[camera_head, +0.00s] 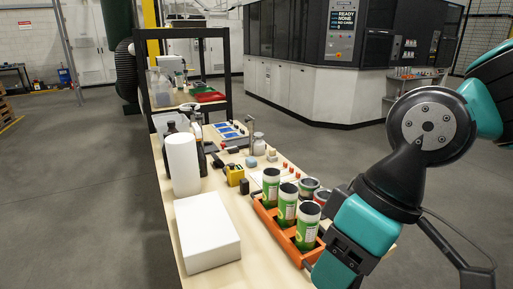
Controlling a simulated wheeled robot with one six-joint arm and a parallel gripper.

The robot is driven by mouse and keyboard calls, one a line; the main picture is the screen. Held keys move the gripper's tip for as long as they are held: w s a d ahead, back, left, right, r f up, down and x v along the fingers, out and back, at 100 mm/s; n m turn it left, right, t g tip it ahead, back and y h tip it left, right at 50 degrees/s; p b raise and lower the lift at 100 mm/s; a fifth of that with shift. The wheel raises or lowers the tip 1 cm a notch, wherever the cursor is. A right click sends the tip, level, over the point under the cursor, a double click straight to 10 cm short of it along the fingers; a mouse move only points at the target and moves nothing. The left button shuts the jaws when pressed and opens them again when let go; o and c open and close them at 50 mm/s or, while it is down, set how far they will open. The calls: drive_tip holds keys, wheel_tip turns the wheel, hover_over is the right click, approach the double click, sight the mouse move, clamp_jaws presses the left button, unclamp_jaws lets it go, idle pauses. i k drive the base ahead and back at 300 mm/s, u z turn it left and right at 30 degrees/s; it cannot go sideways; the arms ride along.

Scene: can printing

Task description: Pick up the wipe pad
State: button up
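A small pale-blue block (251,162) lies on the wooden bench in the middle of the view. It looks like the wipe pad, but it is too small to be sure. A beige piece (272,156) lies just to its right. My teal and black arm comes in from the right and reaches down to the bottom edge, in front of the bench's near right side. My gripper is not visible, so its fingers and anything in them cannot be seen. The visible arm is well apart from the pale-blue block.
An orange crate (268,222) with green-and-white cans stands on the bench between my arm and the block. Nearby are a white box (207,232), a white roll (182,165), dark bottles, a yellow-and-black device (235,175) and small red pieces. A black-framed shelf stands behind.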

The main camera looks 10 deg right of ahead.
sight(251, 161)
drive_tip(key=u, duration=0.9)
drive_tip(key=k, duration=1.2)
drive_tip(key=u, duration=1.1)
drive_tip(key=i, duration=0.8)
drive_tip(key=z, duration=0.25)
drive_tip(key=i, duration=2.6)
drive_tip(key=z, duration=0.6)
drive_tip(key=i, duration=1.65)
drive_tip(key=z, duration=1.75)
drive_tip(key=i, duration=0.9)
drive_tip(key=z, duration=1.35)
drive_tip(key=i, duration=0.35)
drive_tip(key=z, duration=0.15)
